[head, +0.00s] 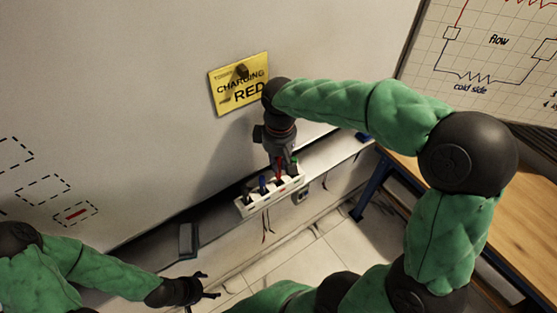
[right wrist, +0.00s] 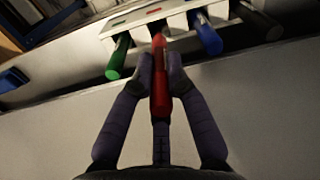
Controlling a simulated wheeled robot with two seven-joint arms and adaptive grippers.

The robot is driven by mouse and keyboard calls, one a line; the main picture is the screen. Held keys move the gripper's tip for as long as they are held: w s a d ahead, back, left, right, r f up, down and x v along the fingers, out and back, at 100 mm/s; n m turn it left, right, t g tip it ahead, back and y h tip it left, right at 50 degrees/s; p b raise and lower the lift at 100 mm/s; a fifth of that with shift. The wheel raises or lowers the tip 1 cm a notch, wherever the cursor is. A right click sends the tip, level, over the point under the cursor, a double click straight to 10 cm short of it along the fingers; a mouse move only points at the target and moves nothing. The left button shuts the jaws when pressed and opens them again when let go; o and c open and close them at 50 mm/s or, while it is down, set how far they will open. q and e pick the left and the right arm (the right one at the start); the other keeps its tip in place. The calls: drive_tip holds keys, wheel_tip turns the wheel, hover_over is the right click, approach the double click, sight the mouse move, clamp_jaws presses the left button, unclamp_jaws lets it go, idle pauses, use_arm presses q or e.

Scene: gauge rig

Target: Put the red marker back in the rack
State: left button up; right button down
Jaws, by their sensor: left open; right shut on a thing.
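The white rack (head: 272,200) is mounted at the board's lower edge. My right gripper (head: 281,168) is just above the rack and shut on the red marker (head: 279,177). In the right wrist view the red marker (right wrist: 159,85) lies between the two fingers (right wrist: 159,68), its far end at the rack's edge (right wrist: 180,22). I cannot tell whether that end is inside a slot. The green marker (right wrist: 118,58) and blue marker (right wrist: 207,38) sit in the rack on either side, with a dark one (right wrist: 258,22) further right. My left gripper (head: 205,289) is open and empty, low and left of the rack.
A yellow sign (head: 238,86) reading "CHARGING RED" is on the board above the rack. A dark eraser-like block (head: 188,240) is on the ledge left of the rack. A wooden table (head: 525,210) stands at the right. Dashed outlines (head: 43,190) mark the board's left.

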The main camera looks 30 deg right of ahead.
sight(278, 177)
drive_tip(key=shift+f+b, duration=1.1)
drive_tip(key=shift+f, duration=0.65)
drive_tip(key=c, duration=1.2)
unclamp_jaws()
drive_tip(key=shift+o, duration=0.2)
drive_tip(key=o, duration=0.6)
drive_tip(key=shift+c, duration=0.2)
drive_tip(key=shift+r, duration=0.15)
drive_tip(key=shift+r+p, duration=3.9)
drive_tip(key=shift+r, duration=1.05)
